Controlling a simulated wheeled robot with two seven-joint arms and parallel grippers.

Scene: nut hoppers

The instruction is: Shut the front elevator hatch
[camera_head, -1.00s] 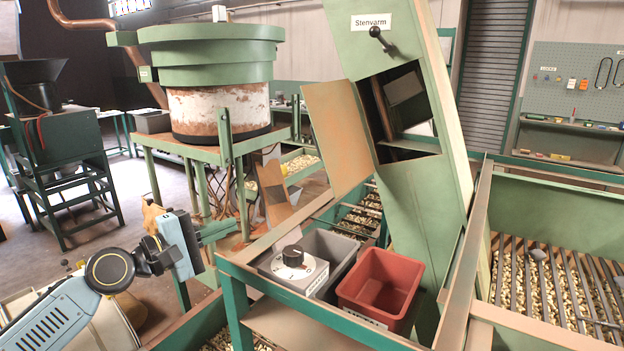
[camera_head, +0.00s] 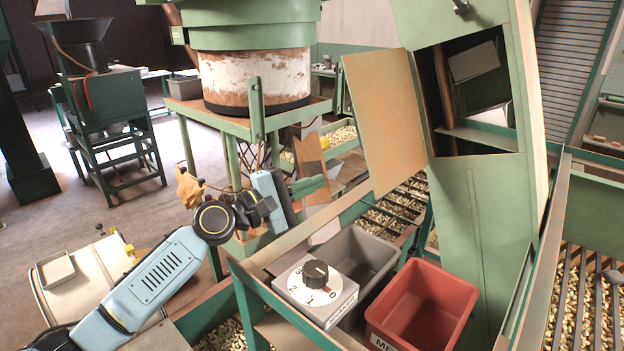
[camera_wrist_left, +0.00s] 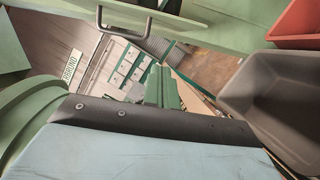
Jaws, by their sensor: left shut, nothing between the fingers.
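The front elevator hatch (camera_head: 384,122) is a tan panel hinged on the left edge of a square opening (camera_head: 478,92) in the leaning green elevator casing (camera_head: 480,215). The hatch stands swung open to the left, and the dark inside of the elevator shows. My left gripper (camera_head: 318,184) is shut and empty, below and to the left of the hatch and apart from it. The left wrist view shows green fingers (camera_wrist_left: 162,88) close together. My right gripper is not in view.
A grey box with a dial (camera_head: 316,290), a grey bin (camera_head: 362,258) and a red bin (camera_head: 425,305) sit on the green frame below the hatch. A green round hopper (camera_head: 255,65) stands behind on the left. Nuts lie on a grate (camera_head: 580,300) at right.

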